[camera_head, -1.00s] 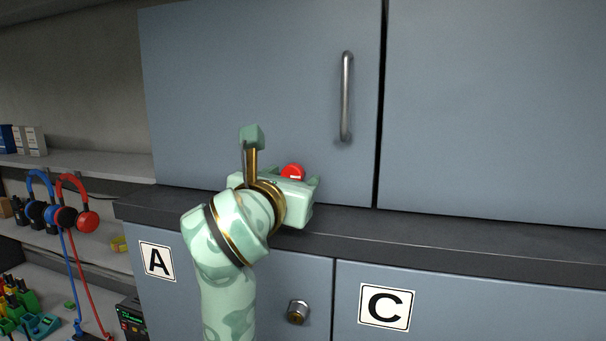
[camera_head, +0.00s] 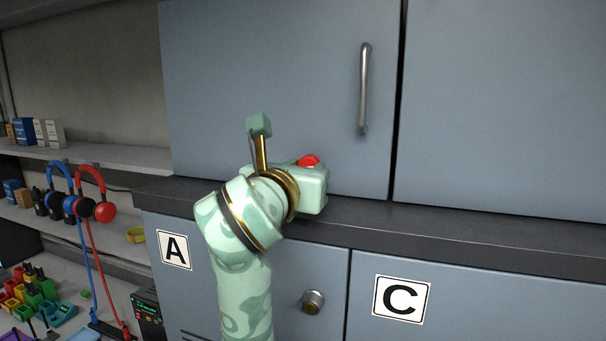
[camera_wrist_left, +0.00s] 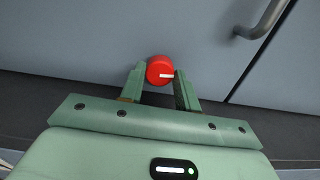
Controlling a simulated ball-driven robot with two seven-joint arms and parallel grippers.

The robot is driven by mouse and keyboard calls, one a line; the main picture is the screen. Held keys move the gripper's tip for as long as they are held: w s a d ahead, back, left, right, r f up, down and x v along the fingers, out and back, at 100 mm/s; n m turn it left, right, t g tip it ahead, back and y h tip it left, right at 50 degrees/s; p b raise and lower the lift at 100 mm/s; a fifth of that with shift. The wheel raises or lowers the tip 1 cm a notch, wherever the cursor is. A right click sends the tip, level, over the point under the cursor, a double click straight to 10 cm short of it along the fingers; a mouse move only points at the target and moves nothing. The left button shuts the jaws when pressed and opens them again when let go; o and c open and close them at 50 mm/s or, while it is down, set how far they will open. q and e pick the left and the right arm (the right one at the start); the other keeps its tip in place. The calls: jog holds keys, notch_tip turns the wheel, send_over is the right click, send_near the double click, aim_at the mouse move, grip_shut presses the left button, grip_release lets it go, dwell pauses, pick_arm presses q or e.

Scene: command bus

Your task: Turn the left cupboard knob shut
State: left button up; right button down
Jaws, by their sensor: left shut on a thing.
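The red knob (camera_head: 308,160) is low on the blue-grey cupboard door (camera_head: 270,60), just above the dark ledge. In the head view my left gripper (camera_head: 307,171) hides its lower part, and the fingers are hidden too. In the left wrist view the knob (camera_wrist_left: 158,70) sits between the two green fingers of my left gripper (camera_wrist_left: 160,76), which is shut on it. The white mark on the knob points right in that view. My right gripper is in neither view.
A metal handle (camera_head: 363,88) stands right of the knob, near the door's edge. Below the ledge (camera_head: 450,235) are drawers labelled A (camera_head: 174,249) and C (camera_head: 401,299) and a round metal knob (camera_head: 312,301). Shelves with headphones (camera_head: 97,208) are at left.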

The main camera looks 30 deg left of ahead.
pick_arm(q)
jog(key=n+b, duration=0.2)
jog(key=n, duration=0.1)
jog(key=shift+f, duration=0.15)
jog(key=n+b, duration=0.3)
jog(key=n, duration=0.1)
jog(key=n+b, duration=0.8)
jog(key=shift+n+b, duration=0.5)
jog(key=shift+n, duration=0.3)
